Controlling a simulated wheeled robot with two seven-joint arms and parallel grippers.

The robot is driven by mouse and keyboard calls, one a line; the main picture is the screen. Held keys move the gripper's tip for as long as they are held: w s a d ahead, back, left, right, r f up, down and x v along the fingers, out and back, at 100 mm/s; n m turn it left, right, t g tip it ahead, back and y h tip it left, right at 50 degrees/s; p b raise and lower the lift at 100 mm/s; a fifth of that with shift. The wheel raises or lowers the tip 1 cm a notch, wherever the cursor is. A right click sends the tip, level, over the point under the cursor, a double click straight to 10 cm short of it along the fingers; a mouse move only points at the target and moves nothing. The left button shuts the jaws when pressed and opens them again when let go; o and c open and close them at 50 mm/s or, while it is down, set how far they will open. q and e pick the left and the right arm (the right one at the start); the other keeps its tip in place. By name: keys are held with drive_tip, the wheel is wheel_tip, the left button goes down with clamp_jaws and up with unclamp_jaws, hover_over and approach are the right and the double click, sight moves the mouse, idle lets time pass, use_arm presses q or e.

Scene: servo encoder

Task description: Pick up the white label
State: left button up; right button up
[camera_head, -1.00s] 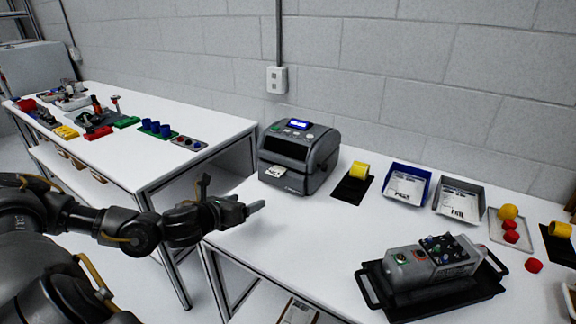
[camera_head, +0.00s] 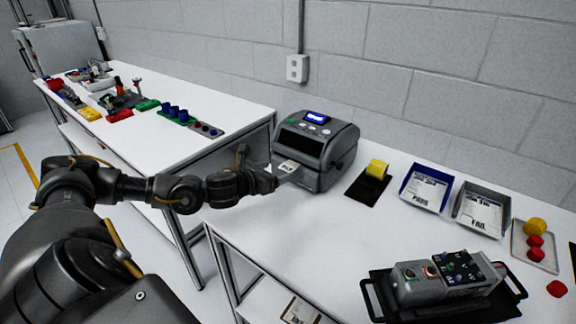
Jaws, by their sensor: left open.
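The white label (camera_head: 288,166) sticks out of the front slot of the dark grey label printer (camera_head: 315,150), which stands at the back left of the right-hand table. My left gripper (camera_head: 283,177) is open, just in front of the printer's slot, with its fingertips at or very close to the label. Whether the fingers touch the label is too small to tell. My right gripper is not in view.
Right of the printer are a yellow roll (camera_head: 377,168) on a black mat, a blue tray (camera_head: 427,186) and a grey tray (camera_head: 482,208), both with printed labels. A grey servo unit (camera_head: 437,278) rests on a black carrier. The table's middle is clear.

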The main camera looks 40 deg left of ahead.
sight(288, 167)
use_arm(q)
drive_tip(key=p+x, duration=0.2)
drive_tip(key=x, duration=0.2)
drive_tip(key=shift+w+a+f+p, duration=0.1)
drive_tip(key=shift+a+f+p, duration=0.05)
drive_tip(key=shift+p, duration=0.15)
drive_tip(key=shift+w+f, duration=0.3)
drive_tip(key=shift+w, duration=0.05)
drive_tip(key=c, duration=1.1)
